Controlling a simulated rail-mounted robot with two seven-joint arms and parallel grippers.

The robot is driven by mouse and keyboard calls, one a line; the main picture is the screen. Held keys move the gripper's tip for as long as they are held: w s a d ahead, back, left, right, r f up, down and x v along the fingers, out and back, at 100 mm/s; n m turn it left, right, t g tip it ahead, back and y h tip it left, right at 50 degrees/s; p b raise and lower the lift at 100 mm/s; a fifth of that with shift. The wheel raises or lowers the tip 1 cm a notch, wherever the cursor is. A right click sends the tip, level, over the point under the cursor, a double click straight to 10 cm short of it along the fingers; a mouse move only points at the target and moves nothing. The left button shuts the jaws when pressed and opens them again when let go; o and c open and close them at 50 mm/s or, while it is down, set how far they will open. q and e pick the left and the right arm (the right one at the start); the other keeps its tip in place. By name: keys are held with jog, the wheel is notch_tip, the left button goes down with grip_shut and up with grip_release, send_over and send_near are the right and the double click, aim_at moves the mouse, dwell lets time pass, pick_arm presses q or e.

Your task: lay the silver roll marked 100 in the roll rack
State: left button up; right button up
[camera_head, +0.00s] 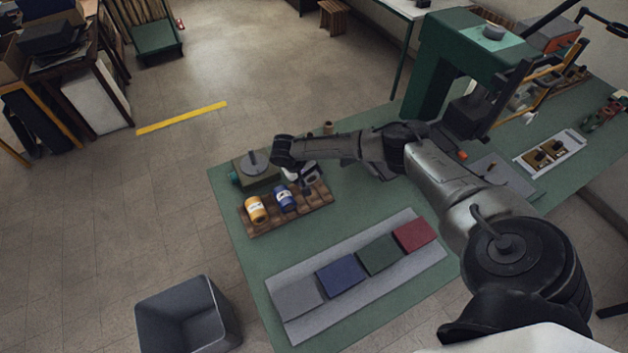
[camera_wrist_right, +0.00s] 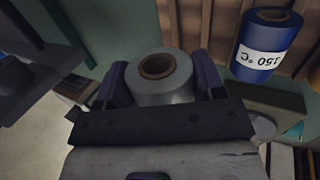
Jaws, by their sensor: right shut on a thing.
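My right gripper (camera_head: 307,178) is shut on the silver roll, at the far edge of the brown roll rack (camera_head: 318,199). In the right wrist view the silver roll (camera_wrist_right: 165,95) sits between the two fingers, with its brown core end facing the camera. No 100 mark is readable on it. The rack also shows in the right wrist view (camera_wrist_right: 222,18), behind the roll. I cannot tell whether the roll touches it. My left gripper is not in view.
A green-grey device (camera_head: 255,172) stands just behind the rack. A grey board (camera_head: 340,306) with grey, blue, green and red covers lies in front. A grey bin (camera_head: 188,315) stands on the floor at left. A green press (camera_head: 435,60) stands at the back right.

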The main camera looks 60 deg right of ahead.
aim_at(314, 179)
jog(key=shift+s+d+f, duration=0.45)
jog(key=shift+d+f, duration=0.25)
jog(key=shift+f+b, duration=0.7)
jog(key=shift+b, duration=0.45)
notch_tip(314, 179, down, 4)
jog(key=b, duration=0.5)
jog(key=shift+f+b, duration=0.95)
jog(key=shift+b, duration=0.2)
jog(key=shift+f, duration=0.75)
jog(key=shift+s+d+f+b, duration=0.15)
jog(key=shift+f+b, duration=0.15)
jog(key=shift+f, duration=0.2)
jog(key=o, duration=0.9)
jog(key=shift+f, duration=0.15)
jog(key=shift+o, duration=0.8)
jog(key=p+v, duration=0.2)
jog(key=v, duration=1.3)
jog(key=shift+d, duration=0.2)
